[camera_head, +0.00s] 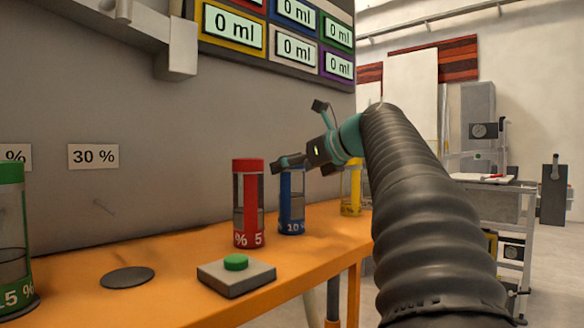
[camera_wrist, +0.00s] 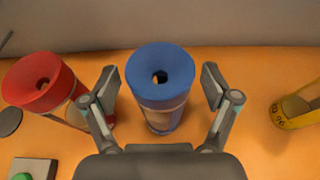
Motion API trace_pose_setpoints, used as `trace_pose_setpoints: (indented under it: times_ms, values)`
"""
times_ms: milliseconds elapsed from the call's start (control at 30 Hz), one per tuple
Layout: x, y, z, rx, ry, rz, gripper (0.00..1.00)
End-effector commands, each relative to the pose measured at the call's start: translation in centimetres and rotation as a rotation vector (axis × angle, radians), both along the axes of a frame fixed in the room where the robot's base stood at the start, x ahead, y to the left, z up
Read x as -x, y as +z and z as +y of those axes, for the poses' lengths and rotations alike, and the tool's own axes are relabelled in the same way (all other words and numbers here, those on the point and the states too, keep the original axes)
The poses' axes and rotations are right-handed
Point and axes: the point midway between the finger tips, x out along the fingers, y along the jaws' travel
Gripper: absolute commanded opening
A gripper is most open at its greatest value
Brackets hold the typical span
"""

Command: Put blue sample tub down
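The blue sample tub (camera_head: 292,205) stands upright on the orange table, right of the red tub in the head view. In the wrist view the blue tub (camera_wrist: 160,85) sits between my two fingers, its round blue rim facing up with a hole in the middle. My gripper (camera_wrist: 160,88) is open, with a gap visible between each finger and the tub. In the head view my gripper (camera_head: 290,163) is at the tub's upper part and hides its top.
The red tub (camera_head: 248,205) stands close on the left, the yellow tub (camera_head: 351,190) on the right. A green-button box (camera_head: 236,275) is in front. A green tub (camera_head: 12,240) is at far left, near a bare dark disc (camera_head: 127,277). The orange table (camera_head: 180,300) has free room in front.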

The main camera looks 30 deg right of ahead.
Motion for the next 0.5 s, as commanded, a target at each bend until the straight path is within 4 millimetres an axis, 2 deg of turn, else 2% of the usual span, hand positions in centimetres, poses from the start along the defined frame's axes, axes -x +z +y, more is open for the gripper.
trace_pose_setpoints:
  times_ms: [200,267,500]
  values:
    - [0.0,0.4,-0.1,0.001,-0.001,0.0,0.86]
    - [0.6,0.6,-0.3,0.001,-0.002,0.0,0.86]
    - [4.4,2.1,-1.7,0.002,-0.006,-0.001,0.86]
